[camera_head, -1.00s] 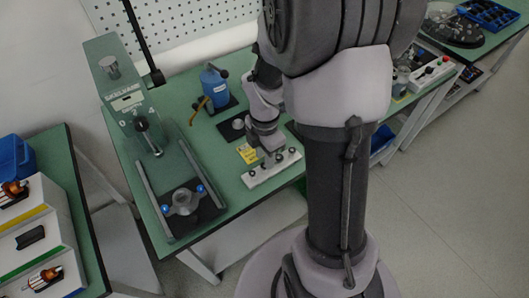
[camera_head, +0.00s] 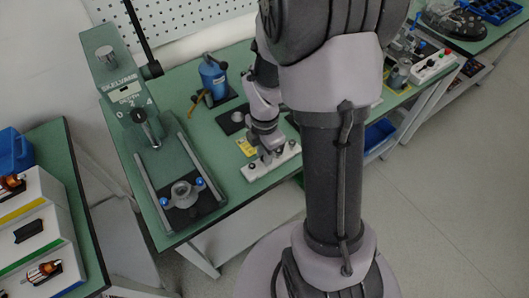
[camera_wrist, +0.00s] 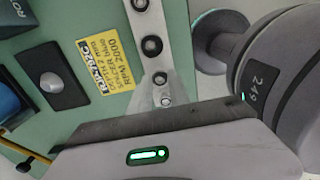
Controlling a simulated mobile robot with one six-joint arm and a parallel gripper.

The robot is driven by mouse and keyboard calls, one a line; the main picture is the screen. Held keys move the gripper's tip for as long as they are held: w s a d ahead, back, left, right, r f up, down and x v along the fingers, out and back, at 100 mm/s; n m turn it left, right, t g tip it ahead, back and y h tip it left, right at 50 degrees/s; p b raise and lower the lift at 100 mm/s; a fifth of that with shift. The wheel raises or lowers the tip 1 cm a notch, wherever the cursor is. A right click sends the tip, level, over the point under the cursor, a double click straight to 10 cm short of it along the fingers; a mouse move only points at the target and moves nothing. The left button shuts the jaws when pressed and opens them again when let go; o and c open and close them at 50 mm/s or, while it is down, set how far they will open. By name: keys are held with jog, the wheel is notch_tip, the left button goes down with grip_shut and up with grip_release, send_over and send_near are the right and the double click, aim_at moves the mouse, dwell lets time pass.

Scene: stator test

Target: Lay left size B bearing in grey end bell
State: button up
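The grey end bell (camera_head: 181,192) sits on a black plate between two blue knobs, on the press at the front left of the bench. A white bearing strip (camera_head: 253,173) with several small round bearings lies to its right. My gripper (camera_head: 268,158) is low over this strip, pointing down. In the wrist view, bearings sit in a row along the strip (camera_wrist: 146,27), and my gripper (camera_wrist: 162,96) is right at the lowest visible one (camera_wrist: 166,101). The gap between the fingers is not clear, nor is any grip on a bearing. I cannot tell which bearing is size B.
The green press column (camera_head: 122,92) stands behind the end bell. A blue hand press (camera_head: 212,77) and a yellow label (camera_head: 246,147) are behind the strip. Left is a side table with a white stepped rack (camera_head: 30,232). The bench between end bell and strip is clear.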

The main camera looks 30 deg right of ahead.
dwell(0.4)
notch_tip(320, 180, up, 3)
jog(key=p, duration=0.3)
jog(key=shift+r, duration=0.15)
